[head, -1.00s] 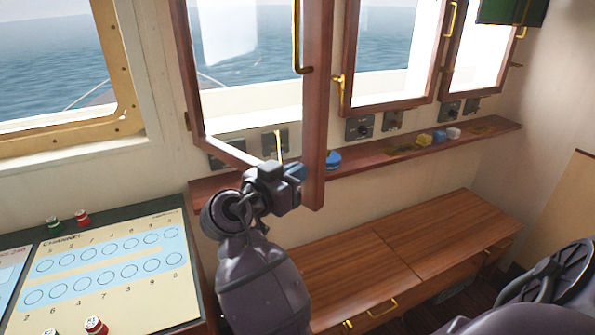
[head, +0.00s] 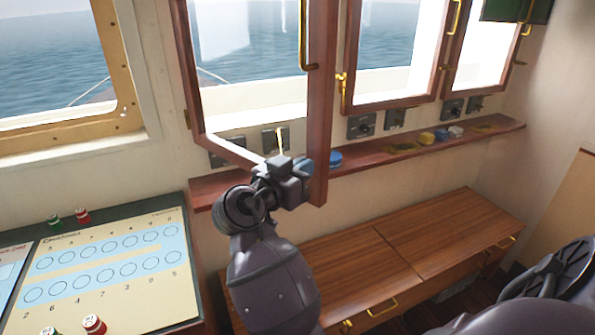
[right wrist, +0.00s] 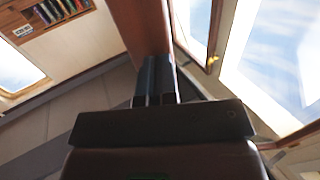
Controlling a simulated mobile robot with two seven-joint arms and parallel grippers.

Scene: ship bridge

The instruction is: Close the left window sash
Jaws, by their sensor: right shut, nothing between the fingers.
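The left window sash (head: 318,115) is a red-brown wooden frame with glass, standing swung out into the room in the head view. A brass handle (head: 304,40) is on its free side. My right gripper (head: 306,170) is at the lower free corner of the sash, with its fingers against or very close to the wood; contact is hard to tell. In the right wrist view the shut fingers (right wrist: 156,80) lie over the end of a brown wooden bar (right wrist: 143,25). Nothing is between them. My left gripper is in neither view.
A narrow wooden shelf (head: 400,153) with a blue item (head: 335,158) and small objects runs below the windows. A wooden bench cabinet (head: 440,225) stands beneath. A console panel (head: 110,262) is at left. Another open-looking sash (head: 437,60) is to the right.

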